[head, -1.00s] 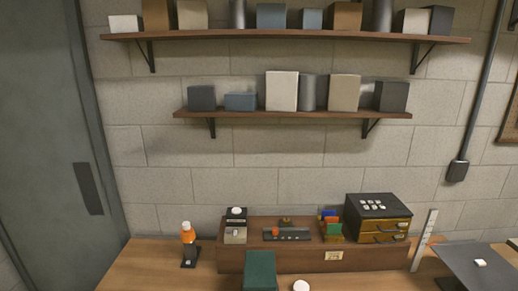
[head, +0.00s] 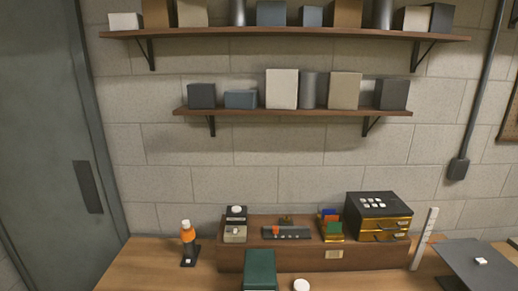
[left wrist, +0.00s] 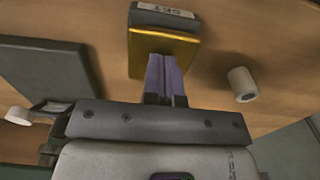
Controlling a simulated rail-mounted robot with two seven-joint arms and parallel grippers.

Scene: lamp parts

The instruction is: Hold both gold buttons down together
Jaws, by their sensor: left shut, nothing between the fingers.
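My left gripper (left wrist: 165,62) shows in the left wrist view, its two fingers shut together and empty. Its tips are at the edge of a gold-yellow slab (left wrist: 163,42) with a dark part and a pale lettered label behind it. I cannot tell whether the tips touch the slab, or whether it is one of the gold buttons. In the head view, a dark box with gold drawer fronts (head: 391,237) stands at the right end of a wooden riser (head: 300,259). No pair of gold buttons can be clearly made out. My right gripper is in neither view.
A small orange, white and black lamp-like piece (head: 188,236) stands at the left on the wooden table. A dark green box (head: 260,269) and a white round piece (head: 301,285) are at the front. A dark slanted panel (head: 478,265) is at the right.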

